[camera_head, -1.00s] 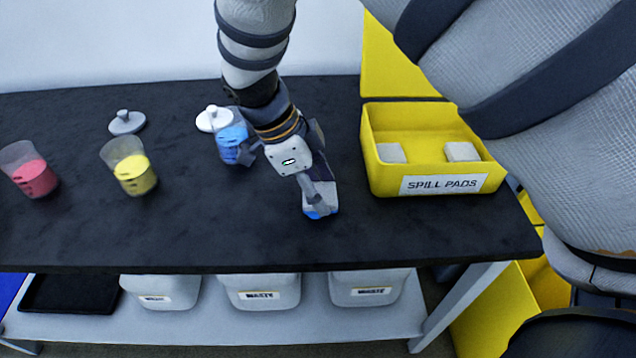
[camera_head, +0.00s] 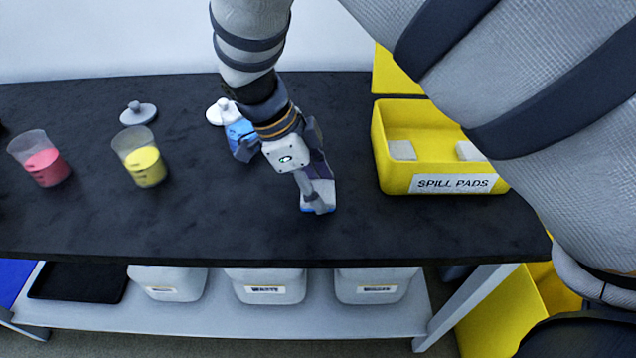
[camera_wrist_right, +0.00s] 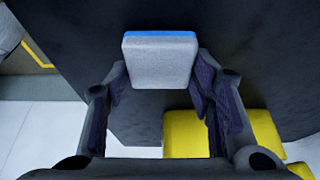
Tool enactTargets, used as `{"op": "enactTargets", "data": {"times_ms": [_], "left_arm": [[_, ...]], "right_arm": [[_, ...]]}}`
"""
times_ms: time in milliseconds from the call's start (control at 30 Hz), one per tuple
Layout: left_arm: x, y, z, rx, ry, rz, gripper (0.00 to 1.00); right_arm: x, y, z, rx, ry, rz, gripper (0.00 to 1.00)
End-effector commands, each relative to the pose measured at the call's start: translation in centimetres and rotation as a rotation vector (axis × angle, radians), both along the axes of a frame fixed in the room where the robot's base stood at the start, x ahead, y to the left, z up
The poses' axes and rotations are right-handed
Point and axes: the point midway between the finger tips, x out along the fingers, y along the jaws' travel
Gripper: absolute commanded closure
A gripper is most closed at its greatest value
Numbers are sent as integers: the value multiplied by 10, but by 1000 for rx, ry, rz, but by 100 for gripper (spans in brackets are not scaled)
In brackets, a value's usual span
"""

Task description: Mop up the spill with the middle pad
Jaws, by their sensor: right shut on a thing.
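My right gripper (camera_head: 316,196) is shut on a pale grey spill pad (camera_head: 328,194) at the middle of the dark bench. In the right wrist view the pad (camera_wrist_right: 158,62) sits between the fingers and has a blue far edge. A thin blue strip also shows at its lower edge in the head view. I cannot tell whether the pad touches the bench, and no separate spill is visible. The yellow spill pads bin (camera_head: 396,182) holds a left pad (camera_head: 402,150) and a right pad (camera_head: 468,151), with a gap between them. My left gripper is not in view.
A blue beaker (camera_head: 238,132) stands close behind my right gripper, partly hidden. Waste bins (camera_head: 265,283) sit on the lower shelf. The bench front is clear.

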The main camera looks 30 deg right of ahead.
Motion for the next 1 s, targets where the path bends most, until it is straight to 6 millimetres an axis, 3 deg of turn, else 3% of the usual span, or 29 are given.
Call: {"op": "enactTargets", "data": {"times_ms": [600,1000], "left_arm": [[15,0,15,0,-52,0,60],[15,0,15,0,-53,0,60]], "right_arm": [[-20,-33,2,-1,-1,-1,65],[-21,-30,1,-1,0,0,65]]}}
